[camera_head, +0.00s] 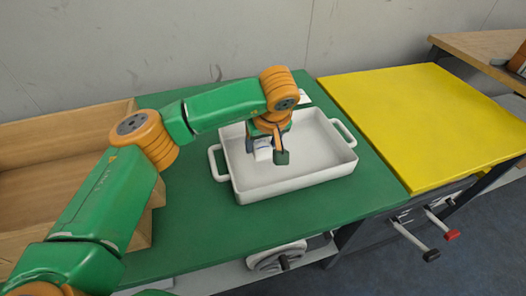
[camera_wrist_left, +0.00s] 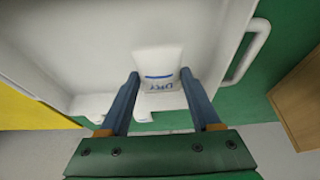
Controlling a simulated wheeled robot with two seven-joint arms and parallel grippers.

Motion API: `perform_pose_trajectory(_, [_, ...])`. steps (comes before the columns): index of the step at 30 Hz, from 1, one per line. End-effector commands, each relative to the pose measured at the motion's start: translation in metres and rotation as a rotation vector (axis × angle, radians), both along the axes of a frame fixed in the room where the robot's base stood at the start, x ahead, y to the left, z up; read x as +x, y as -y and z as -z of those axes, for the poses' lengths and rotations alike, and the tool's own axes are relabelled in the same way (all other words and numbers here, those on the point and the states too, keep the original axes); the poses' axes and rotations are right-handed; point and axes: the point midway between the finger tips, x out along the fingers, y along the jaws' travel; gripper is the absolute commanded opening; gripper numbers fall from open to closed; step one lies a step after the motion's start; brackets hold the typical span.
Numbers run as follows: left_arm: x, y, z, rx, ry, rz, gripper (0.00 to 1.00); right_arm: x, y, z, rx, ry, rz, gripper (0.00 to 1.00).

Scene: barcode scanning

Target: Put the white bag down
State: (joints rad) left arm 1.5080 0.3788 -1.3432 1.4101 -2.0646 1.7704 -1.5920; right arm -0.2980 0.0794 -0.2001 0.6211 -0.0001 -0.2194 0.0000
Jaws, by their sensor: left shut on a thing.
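The white bag (camera_head: 262,151) is a small white packet. In the left wrist view the bag (camera_wrist_left: 158,62) shows a blue line and dark lettering, and sits between the two fingers. My left gripper (camera_head: 270,153) is shut on it and points down inside the white tray (camera_head: 290,184). The tray has a handle at each end and stands on the green table. I cannot tell whether the bag touches the tray floor. My right gripper is not in view.
A wooden box (camera_head: 60,140) stands left of the tray. A yellow tabletop (camera_head: 420,120) lies to the right. A small white flat piece (camera_head: 304,97) lies behind the tray. The tray's right side and front look empty.

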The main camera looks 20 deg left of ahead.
Motion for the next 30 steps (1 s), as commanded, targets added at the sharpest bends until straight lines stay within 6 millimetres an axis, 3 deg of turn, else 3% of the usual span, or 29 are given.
perform_pose_trajectory(6, [0.004, -0.002, 0.036, 0.0, -0.003, 0.001, 0.09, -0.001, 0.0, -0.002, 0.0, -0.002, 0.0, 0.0])
perform_pose_trajectory(17, [0.005, -0.002, 0.042, 0.0, 0.0, 0.001, 0.09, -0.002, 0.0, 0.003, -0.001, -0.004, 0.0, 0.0])
perform_pose_trajectory(18, [0.005, -0.002, 0.04, 0.0, 0.0, 0.001, 0.75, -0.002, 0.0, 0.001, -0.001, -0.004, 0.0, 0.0])
perform_pose_trajectory(20, [0.005, -0.002, 0.04, 0.0, 0.0, 0.001, 0.91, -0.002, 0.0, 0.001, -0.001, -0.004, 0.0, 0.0])
perform_pose_trajectory(30, [0.005, -0.002, 0.033, 0.0, 0.0, 0.001, 0.94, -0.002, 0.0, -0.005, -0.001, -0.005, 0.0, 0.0])
